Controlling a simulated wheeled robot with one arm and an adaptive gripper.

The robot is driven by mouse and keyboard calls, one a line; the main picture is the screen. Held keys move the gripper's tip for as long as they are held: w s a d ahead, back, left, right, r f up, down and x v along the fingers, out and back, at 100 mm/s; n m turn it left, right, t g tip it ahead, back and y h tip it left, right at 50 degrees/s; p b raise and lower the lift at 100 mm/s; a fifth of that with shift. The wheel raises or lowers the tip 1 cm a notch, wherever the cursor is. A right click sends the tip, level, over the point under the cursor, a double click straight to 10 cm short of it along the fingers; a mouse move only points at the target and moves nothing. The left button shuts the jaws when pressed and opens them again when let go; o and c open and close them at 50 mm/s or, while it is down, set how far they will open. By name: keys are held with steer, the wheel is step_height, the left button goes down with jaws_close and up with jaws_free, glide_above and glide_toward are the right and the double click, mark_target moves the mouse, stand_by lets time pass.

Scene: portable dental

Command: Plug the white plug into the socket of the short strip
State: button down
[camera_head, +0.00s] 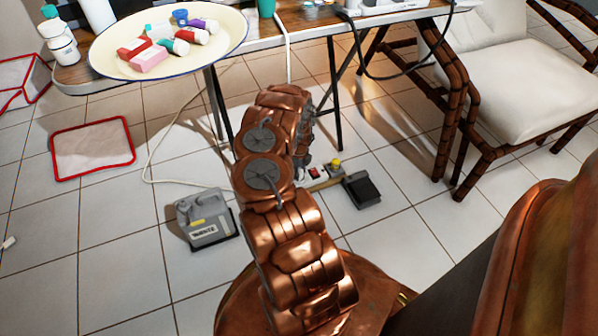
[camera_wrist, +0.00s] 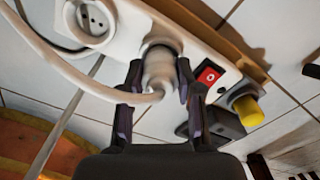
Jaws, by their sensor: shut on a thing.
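In the wrist view, my gripper (camera_wrist: 159,72) is shut on the white plug (camera_wrist: 158,66), with one dark finger on each side. A pale cord (camera_wrist: 90,80) runs from the plug and curves to the left. The plug's front end is at the face of a white strip (camera_wrist: 205,42). It covers the spot behind it, so I cannot tell whether its pins are in a socket. A round socket (camera_wrist: 91,17) shows empty at the upper left. In the head view, my arm hides the gripper and plug; a small part of the strip (camera_head: 315,171) shows beside it.
A red switch (camera_wrist: 210,75) and a yellow knob (camera_wrist: 248,108) are right of the plug. In the head view, a black pedal (camera_head: 362,190) and a grey box (camera_head: 207,220) lie on the tiled floor. A table (camera_head: 310,22) with a tray (camera_head: 105,62) stands behind.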

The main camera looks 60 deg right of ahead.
steer(key=shift+f, duration=0.15)
steer(key=c, duration=0.7)
jaws_free()
step_height(320, 180, up, 10)
steer(key=shift+w+f, duration=0.1)
steer(key=shift+w, duration=0.05)
steer(key=shift+r, duration=1.15)
